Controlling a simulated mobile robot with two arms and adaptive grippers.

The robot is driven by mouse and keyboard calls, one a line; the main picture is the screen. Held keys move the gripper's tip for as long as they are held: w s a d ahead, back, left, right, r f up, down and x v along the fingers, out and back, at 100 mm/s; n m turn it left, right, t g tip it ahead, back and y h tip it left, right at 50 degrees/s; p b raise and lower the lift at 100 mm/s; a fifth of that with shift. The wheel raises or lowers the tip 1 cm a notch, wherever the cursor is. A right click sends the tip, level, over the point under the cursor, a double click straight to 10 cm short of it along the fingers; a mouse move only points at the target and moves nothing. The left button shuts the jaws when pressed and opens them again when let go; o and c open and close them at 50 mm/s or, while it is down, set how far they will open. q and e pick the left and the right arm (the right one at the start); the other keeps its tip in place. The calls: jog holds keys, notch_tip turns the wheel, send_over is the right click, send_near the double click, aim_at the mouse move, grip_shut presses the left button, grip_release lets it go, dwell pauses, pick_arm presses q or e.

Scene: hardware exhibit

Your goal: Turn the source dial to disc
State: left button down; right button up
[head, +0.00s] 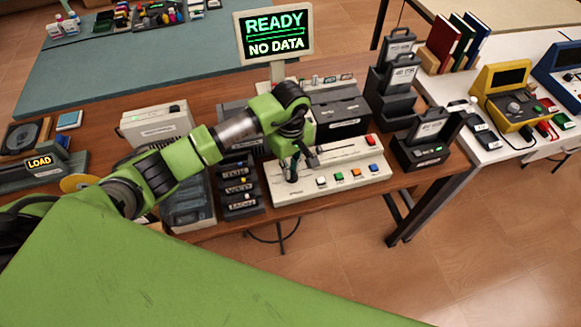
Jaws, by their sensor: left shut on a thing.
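A cream control console (340,157) sits on the wooden table, with a slider slot along its top and several coloured buttons near its front edge. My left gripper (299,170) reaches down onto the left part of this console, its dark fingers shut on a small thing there. That thing fits the source dial, but the fingers hide it, so its pointer and markings cannot be read. My right gripper is not in view.
Small dark labelled boxes (239,192) stand left of the console, and a dark cartridge holder (421,152) stands right of it. A black drive unit (341,110) is behind it. A "LOAD" unit (40,165) and gold disc (78,182) lie at far left.

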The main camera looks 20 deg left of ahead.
pick_arm(q)
jog(key=shift+a+f+n+b, duration=0.1)
jog(key=shift+f+n+b, duration=0.1)
jog(key=shift+n+b, duration=1.7)
jog(key=shift+s+n+b, duration=0.1)
jog(key=shift+n+b, duration=0.5)
jog(key=shift+b, duration=0.3)
jog(key=n+b, duration=0.3)
jog(key=n, duration=0.2)
jog(key=shift+s, duration=0.15)
jog(key=n+b, duration=0.1)
jog(key=n, duration=0.2)
jog(key=n+b, duration=0.2)
jog(key=shift+s+r+n, duration=0.15)
jog(key=shift+r+n, duration=0.05)
jog(key=shift+n, duration=0.2)
jog(key=c, duration=2.1)
grip_release()
jog(key=shift+r, duration=0.1)
